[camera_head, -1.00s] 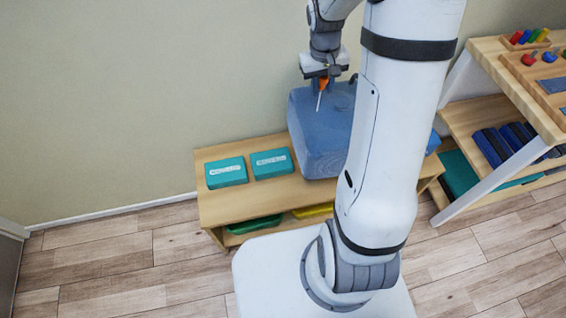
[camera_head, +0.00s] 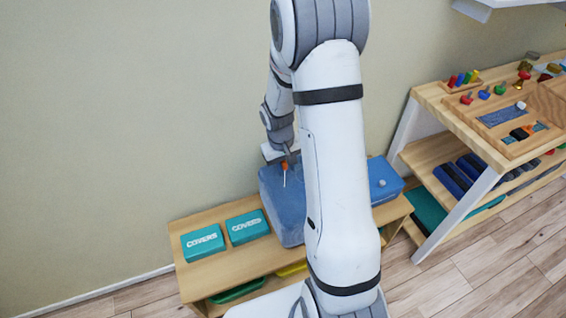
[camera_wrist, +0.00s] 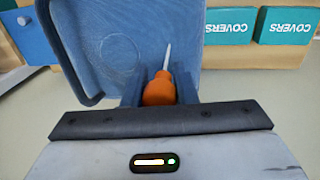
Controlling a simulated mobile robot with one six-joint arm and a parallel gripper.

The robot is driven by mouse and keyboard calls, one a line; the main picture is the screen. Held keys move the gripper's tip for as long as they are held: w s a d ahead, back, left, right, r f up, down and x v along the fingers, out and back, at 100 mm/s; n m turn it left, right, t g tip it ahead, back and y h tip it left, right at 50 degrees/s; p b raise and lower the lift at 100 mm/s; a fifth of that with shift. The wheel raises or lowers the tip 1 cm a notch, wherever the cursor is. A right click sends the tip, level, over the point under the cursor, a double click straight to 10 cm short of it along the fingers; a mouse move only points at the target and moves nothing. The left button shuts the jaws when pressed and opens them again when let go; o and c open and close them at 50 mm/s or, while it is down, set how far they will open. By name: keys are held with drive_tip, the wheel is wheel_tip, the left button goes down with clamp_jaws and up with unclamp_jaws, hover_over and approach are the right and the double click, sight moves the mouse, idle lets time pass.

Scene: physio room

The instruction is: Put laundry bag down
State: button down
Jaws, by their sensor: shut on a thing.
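The low wooden bench (camera_head: 195,275) bears two teal COVERS boxes (camera_head: 203,243) at left and a blue box with a knob (camera_head: 382,180) at right. Trays sit on its lower shelf. A wooden shelf unit (camera_head: 430,100) stands at right. A wall is behind the bench.

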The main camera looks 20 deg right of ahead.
drive_tip(key=shift+f, duration=1.6)
drive_tip(key=c, duration=1.2)
unclamp_jaws()
drive_tip(key=shift+o, duration=0.2)
drive_tip(key=r, duration=0.4)
drive_tip(key=a+r, duration=0.1)
drive_tip(key=r, duration=0.7)
drive_tip(key=shift+s+a+p, duration=0.1)
drive_tip(key=shift+a+p, duration=0.1)
drive_tip(key=shift+p, duration=0.1)
drive_tip(key=s+a+r+t, duration=0.1)
drive_tip(key=s+a+r, duration=0.2)
drive_tip(key=s+r, duration=0.3)
drive_tip(key=s+a+r+t+y, duration=0.1)
drive_tip(key=s+a+r, duration=0.2)
drive_tip(key=s+r, duration=0.4)
drive_tip(key=s, duration=0.5)
drive_tip(key=shift+s, duration=0.4)
